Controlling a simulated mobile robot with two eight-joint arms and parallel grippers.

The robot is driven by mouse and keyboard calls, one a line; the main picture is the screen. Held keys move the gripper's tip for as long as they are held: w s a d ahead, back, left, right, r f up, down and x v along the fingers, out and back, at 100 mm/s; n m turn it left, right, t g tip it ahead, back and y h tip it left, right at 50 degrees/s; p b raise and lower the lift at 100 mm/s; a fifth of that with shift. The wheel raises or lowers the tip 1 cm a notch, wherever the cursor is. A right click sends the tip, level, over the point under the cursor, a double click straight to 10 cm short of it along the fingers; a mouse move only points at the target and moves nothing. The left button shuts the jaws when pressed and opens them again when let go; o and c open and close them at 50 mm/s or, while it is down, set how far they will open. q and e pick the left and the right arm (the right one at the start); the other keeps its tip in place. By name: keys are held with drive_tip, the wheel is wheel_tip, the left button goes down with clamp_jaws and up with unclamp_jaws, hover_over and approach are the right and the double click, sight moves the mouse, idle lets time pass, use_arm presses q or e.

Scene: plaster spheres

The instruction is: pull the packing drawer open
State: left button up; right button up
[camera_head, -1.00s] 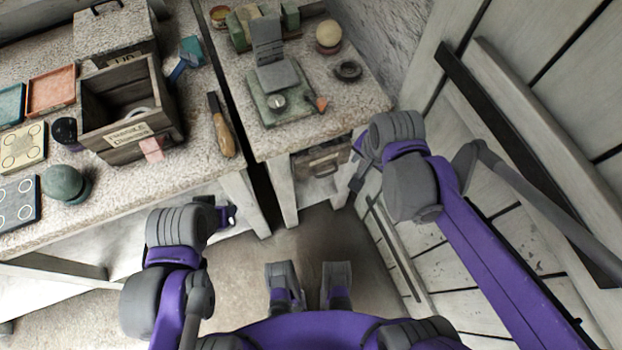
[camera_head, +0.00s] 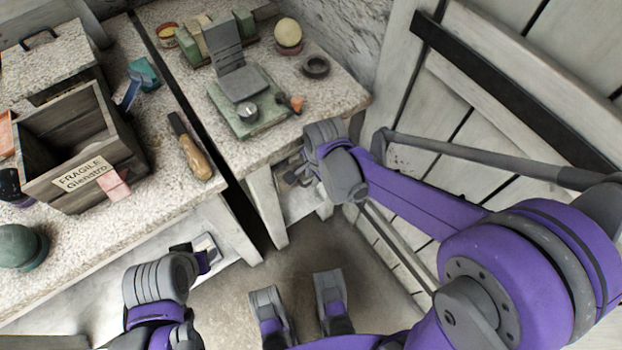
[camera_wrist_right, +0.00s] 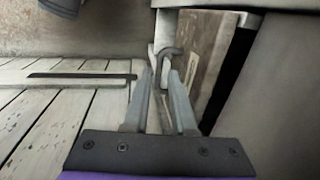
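The packing drawer (camera_head: 302,205) is under the right-hand bench in the head view, largely hidden by my right arm. In the right wrist view its worn wooden front (camera_wrist_right: 208,62) stands at an angle, with a curved metal handle (camera_wrist_right: 167,54) on it. My right gripper (camera_wrist_right: 162,78) is open, its two fingers pointing at the handle. The handle shows at the fingertips; I cannot tell whether they touch it. In the head view my right gripper (camera_head: 296,174) is at the drawer front. My left gripper (camera_head: 206,248) hangs in front of the left bench, away from the drawer; its finger gap is unclear.
The right bench (camera_head: 335,92) carries a green scale (camera_head: 247,110), a sphere on a ring and a dark ring. The left bench (camera_head: 160,195) holds a wooden crate (camera_head: 75,185) and a wood-handled tool (camera_head: 190,150). A plank wall (camera_head: 450,110) stands close on the right.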

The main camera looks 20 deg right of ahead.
drive_tip(key=shift+w+a+f+b, duration=0.1)
drive_tip(key=shift+f+b, duration=0.05)
drive_tip(key=shift+f, duration=0.5)
drive_tip(key=shift+w+f+b, duration=0.1)
drive_tip(key=shift+f+b, duration=0.05)
drive_tip(key=shift+f, duration=0.5)
clamp_jaws()
idle(0.5)
